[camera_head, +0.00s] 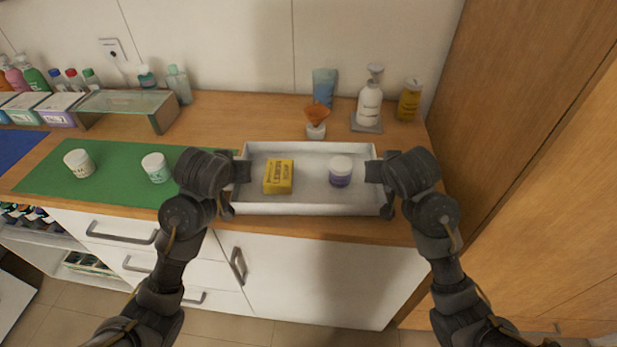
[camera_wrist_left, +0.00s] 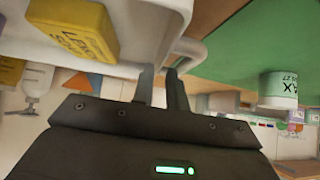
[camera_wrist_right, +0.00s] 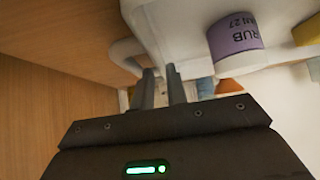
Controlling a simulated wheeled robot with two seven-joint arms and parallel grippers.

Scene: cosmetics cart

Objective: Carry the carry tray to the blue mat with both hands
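The white carry tray (camera_head: 310,208) is at the counter's right part, roughly level. It holds a yellow soap box (camera_head: 278,177) and a white jar with a purple label (camera_head: 341,171). My left gripper (camera_head: 238,174) is at the tray's left end, its fingers close together at the white end handle (camera_wrist_left: 192,50). My right gripper (camera_head: 380,172) is at the right end, its fingers likewise at the other handle (camera_wrist_right: 124,52). Both look shut on the handles, though the contact is partly hidden. The blue mat (camera_head: 18,146) shows at the far left edge.
A green mat (camera_head: 115,172) with two white jars (camera_head: 79,163) (camera_head: 155,167) lies between tray and blue mat. Behind it are a glass shelf (camera_head: 128,103) and bottles. A pump bottle (camera_head: 369,103), yellow bottle (camera_head: 409,100) and blue tube (camera_head: 324,87) stand behind the tray. A wooden cabinet (camera_head: 510,130) bounds the right.

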